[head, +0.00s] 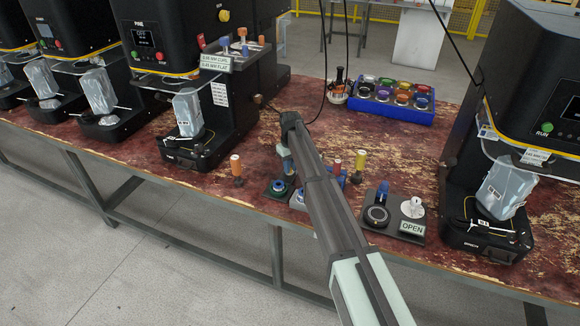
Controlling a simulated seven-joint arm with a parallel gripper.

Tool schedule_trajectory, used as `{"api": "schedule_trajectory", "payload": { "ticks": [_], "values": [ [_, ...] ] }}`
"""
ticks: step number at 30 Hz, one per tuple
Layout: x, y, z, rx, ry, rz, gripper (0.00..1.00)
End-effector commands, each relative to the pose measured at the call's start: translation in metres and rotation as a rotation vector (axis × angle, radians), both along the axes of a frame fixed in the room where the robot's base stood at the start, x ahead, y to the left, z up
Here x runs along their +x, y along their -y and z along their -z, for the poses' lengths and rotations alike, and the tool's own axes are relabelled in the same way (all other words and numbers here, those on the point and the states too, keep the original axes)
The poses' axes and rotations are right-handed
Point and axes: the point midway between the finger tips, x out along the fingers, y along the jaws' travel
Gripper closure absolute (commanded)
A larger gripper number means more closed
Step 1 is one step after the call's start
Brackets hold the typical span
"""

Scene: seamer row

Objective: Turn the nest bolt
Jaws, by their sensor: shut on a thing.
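My arm crosses the middle of the head view and bends down at its far end. My gripper (288,168) shows only as a small dark part under a pale wrist piece, over the row of small fixtures at the bench's front. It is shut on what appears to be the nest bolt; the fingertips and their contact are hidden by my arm. A dark green fixture (278,195) with a blue top stands at its left. At the right is a dark plate (394,229) with a black ring, a blue upright part, a white piece and an OPEN label.
An orange-topped post (236,168) stands left of the gripper, and a yellow-topped post (359,163) right of my arm. Black seamers (510,95) flank the space. A blue tray (394,108) of coloured cups stands behind. The worn red bench (210,182) has bare patches between.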

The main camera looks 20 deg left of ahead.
Motion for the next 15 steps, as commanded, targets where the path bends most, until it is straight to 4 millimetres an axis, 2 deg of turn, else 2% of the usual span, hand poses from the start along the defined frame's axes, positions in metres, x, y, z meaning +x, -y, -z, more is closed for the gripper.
{"api": "schedule_trajectory", "payload": {
  "ticks": [6, 15],
  "values": [
    [-0.0004, 0.0011, 0.0004, -0.002, -0.003, -0.104, 1.00],
    [-0.0003, 0.0013, 0.0005, -0.002, -0.002, -0.162, 1.00]
  ]
}}
